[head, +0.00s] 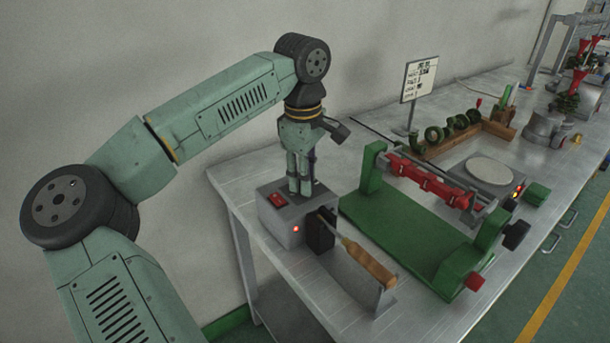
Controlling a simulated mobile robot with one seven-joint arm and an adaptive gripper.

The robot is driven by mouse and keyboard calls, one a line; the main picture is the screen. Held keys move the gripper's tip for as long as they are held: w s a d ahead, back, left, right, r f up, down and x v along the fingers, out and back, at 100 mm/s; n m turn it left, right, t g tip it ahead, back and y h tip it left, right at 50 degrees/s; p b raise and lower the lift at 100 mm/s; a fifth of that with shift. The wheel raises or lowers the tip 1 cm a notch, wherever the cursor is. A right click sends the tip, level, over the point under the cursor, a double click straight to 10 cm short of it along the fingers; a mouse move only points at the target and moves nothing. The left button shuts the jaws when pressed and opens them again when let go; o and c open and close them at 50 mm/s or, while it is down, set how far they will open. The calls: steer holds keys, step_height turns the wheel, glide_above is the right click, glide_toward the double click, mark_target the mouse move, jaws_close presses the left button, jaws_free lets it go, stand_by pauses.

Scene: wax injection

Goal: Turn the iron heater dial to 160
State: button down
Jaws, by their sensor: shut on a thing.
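The iron heater (273,222) is a grey box near the left end of the metal table. It has a red switch (278,200) on top and a small lit red light on its front. My gripper (304,190) points straight down at the top of the box, right of the red switch, with its fingers close together. It is shut on the heater dial, which the fingers hide, so the dial's setting cannot be read. A soldering iron with a wooden handle (369,262) rests in a dark holder (321,229) against the heater's right side.
A green fixture (410,230) with a red clamp part (428,180) stands close to the right of the heater. Behind are a sign on a post (419,79), a round-topped scale (490,171) and a wooden block with green coils. The table's left corner is bare.

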steer(key=c, duration=1.3)
jaws_free()
step_height(320, 180, up, 12)
steer(key=shift+s+a, duration=0.15)
steer(key=shift+s, duration=0.15)
